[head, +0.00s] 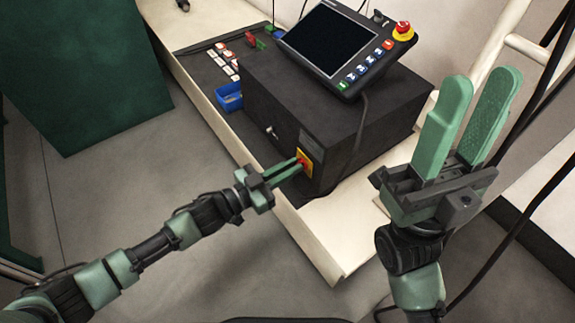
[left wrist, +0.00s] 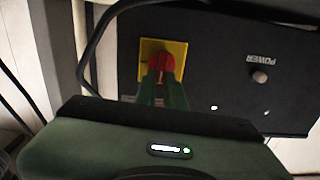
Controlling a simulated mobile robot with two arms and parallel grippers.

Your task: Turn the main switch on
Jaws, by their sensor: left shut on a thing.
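The main switch (head: 305,163) is a red knob on a yellow plate, low on the front of a black box (head: 330,105). It also shows in the left wrist view (left wrist: 161,60). My left gripper (head: 297,167) is at the switch, its green fingers shut on the red knob. In the left wrist view the fingertips (left wrist: 162,78) meet the knob and hide its lower part. The knob's exact angle is hard to tell. My right gripper (head: 487,110) is raised at the right, open and empty, apart from the box.
A tablet-like pendant (head: 328,40) with a red emergency stop button (head: 403,30) lies on top of the box. A blue bin (head: 229,97) stands beside it on the bench. A second knob labelled POWER (left wrist: 260,76) is near the switch. A black cable hangs close to the switch.

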